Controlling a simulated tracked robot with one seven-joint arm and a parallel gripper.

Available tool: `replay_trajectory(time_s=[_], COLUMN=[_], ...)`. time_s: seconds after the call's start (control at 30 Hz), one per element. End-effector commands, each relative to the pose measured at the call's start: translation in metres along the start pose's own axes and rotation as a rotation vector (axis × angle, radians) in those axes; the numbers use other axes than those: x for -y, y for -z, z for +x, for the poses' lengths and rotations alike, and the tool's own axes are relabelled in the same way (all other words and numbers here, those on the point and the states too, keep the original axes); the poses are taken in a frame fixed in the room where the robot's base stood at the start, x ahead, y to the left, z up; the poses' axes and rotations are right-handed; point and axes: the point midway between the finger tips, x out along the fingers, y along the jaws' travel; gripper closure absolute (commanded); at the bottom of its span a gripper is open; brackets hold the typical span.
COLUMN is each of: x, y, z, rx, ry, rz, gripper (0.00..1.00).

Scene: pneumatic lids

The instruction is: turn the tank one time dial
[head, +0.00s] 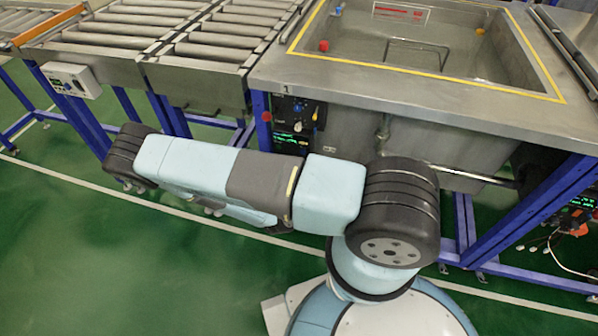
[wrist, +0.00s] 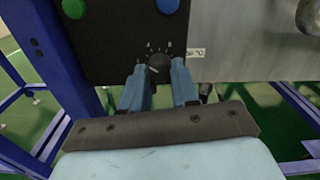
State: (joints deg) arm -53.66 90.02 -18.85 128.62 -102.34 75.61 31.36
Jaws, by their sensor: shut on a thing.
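The dial (wrist: 157,63) is a small round black knob with a white pointer line and pale marks around it. It sits low on a black control panel (wrist: 112,48) in the wrist view. My gripper (wrist: 159,68) has its two blue fingers on the left and right sides of the dial, shut on it. In the head view the black panel (head: 284,106) hangs under the tank's front left corner, by a small "1" on the rim. My gripper cannot be made out there, and the dial is too small to tell.
A blue button (wrist: 168,5) and a green button (wrist: 74,8) sit above the dial. A small white label (wrist: 196,53) is to its right. The steel tank (head: 420,86) stands above, with blue frame legs (head: 540,205) below. Roller conveyors (head: 190,50) are at left; green floor is open.

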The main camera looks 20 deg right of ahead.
Motion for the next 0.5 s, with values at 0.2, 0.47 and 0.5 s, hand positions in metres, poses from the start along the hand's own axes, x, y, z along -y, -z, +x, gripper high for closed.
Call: replay_trajectory(time_s=[0.2,0.47,0.5], x=[-0.0006,0.0001,0.0001], y=[0.0009,0.0003,0.0002], z=[-0.0009,-0.0003,-0.0002], rx=[-0.003,-0.001,-0.001], ry=[-0.001,0.0,0.0], rz=[-0.001,-0.001,-0.001], gripper=[0.68,0.45,0.45])
